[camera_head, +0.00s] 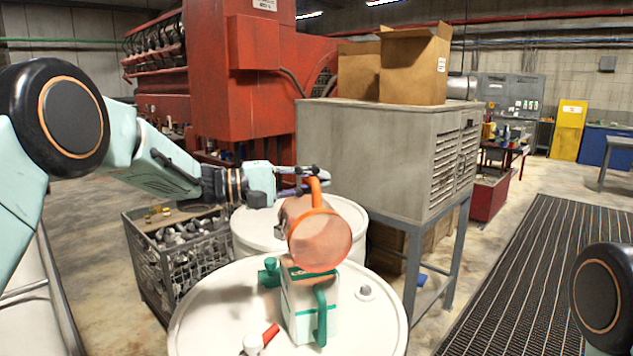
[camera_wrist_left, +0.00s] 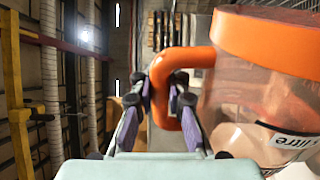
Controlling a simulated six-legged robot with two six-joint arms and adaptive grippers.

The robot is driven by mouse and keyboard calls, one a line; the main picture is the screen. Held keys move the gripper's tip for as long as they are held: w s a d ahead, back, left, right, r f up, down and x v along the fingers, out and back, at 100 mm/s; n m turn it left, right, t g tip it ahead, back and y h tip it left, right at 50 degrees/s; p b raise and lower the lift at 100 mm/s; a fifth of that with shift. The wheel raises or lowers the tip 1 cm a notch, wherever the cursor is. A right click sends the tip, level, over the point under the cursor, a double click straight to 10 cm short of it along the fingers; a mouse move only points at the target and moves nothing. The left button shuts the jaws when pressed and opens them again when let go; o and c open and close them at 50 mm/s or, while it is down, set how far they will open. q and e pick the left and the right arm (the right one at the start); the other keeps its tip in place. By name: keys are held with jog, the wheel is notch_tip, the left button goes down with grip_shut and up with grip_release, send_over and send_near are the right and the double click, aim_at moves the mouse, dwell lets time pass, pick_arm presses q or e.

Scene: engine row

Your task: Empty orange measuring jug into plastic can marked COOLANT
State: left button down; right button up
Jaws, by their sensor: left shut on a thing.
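The orange measuring jug (camera_head: 318,240) is clear-walled with an orange rim and handle. It hangs tilted over the plastic can, its round mouth turned towards my head camera. My left gripper (camera_head: 311,182) is shut on the jug's handle; the wrist view shows the fingers (camera_wrist_left: 162,98) either side of it and the jug (camera_wrist_left: 262,85) at the right. Whether liquid is inside I cannot tell. The white plastic can (camera_head: 299,309) has green parts and stands upright on the near drum; the jug hides some of its top. Its marking is not readable. My right gripper is out of view.
The near white drum (camera_head: 212,318) also carries a small red-handled item (camera_head: 262,339). A second white drum (camera_head: 250,240) stands behind. A wire crate of metal parts (camera_head: 165,265) is left, a grey cabinet (camera_head: 375,150) behind right. The grated floor at right is clear.

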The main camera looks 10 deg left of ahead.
pick_arm(q)
jog(key=shift+w+a+r+n, duration=0.25)
jog(key=shift+w+a+n, duration=0.1)
jog(key=shift+w+n, duration=0.3)
jog(key=shift+w+a+r+n, duration=0.25)
jog(key=shift+w+n, duration=0.2)
jog(key=shift+w, duration=0.3)
dwell(2.0)
jog(key=shift+s, duration=0.1)
dwell(1.2)
